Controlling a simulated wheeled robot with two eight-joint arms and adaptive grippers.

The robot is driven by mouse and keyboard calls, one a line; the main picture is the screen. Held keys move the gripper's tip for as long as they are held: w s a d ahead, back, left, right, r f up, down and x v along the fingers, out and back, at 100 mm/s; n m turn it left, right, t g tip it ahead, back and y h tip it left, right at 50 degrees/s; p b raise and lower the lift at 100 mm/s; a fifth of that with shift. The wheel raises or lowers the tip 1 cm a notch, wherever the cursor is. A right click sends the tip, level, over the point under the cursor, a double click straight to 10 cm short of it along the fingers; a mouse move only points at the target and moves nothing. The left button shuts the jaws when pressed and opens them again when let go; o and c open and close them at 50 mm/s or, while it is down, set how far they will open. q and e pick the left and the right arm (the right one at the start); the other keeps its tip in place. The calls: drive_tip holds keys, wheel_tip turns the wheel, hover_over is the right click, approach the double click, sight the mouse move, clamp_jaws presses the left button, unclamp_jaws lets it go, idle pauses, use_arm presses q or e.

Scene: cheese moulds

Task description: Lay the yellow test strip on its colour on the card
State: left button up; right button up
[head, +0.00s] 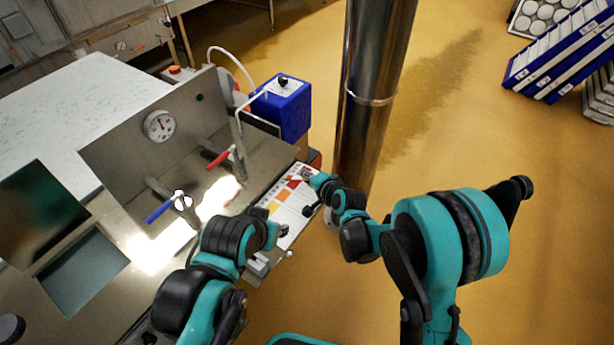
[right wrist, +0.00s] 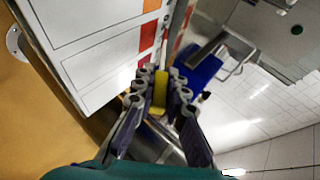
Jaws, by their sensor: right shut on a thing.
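The yellow test strip (right wrist: 160,92) is clamped between the fingertips of my right gripper (right wrist: 160,84), in the right wrist view. It is too small to pick out in the head view. The white card (head: 297,214) lies along the bench's right edge, with orange, red and other colour patches on its far part. It fills the upper left of the right wrist view (right wrist: 98,72), with outlined boxes and orange and red patches. My right gripper is at the card's far end; contact is unclear. My left gripper (head: 280,231) is by the card's near left side; its fingers are unclear.
A steel press box with a dial gauge (head: 159,126), a red handle (head: 218,160) and a blue handle (head: 160,211) stands left of the card. A blue box (head: 283,106) is behind it. A steel column (head: 372,90) rises right of the card.

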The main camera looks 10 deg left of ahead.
drive_tip(key=shift+f, duration=0.2)
drive_tip(key=o, duration=0.8)
drive_tip(key=v, duration=1.2)
drive_tip(key=shift+d, duration=0.1)
